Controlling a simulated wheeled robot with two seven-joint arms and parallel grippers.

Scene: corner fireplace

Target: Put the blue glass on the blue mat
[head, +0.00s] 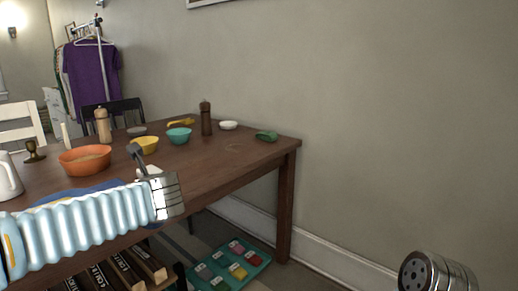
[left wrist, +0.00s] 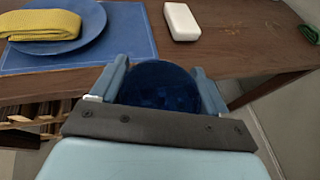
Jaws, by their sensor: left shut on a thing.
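The blue glass (left wrist: 160,88) is dark blue and round in the left wrist view, seen between the fingers of my left gripper (left wrist: 158,80). The gripper is shut on it. In that view the glass overlaps the table's near edge; its height above the table cannot be told. In the head view my left arm hides most of the mat area, and the glass cannot be made out.
A blue plate (left wrist: 85,30) with a folded yellow cloth (left wrist: 40,24) lies on the mat. A white block (left wrist: 181,22) lies right of the mat. An orange bowl (head: 84,160), a teal bowl (head: 178,135) and a dark mill (head: 206,118) stand on the brown table (head: 225,160).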

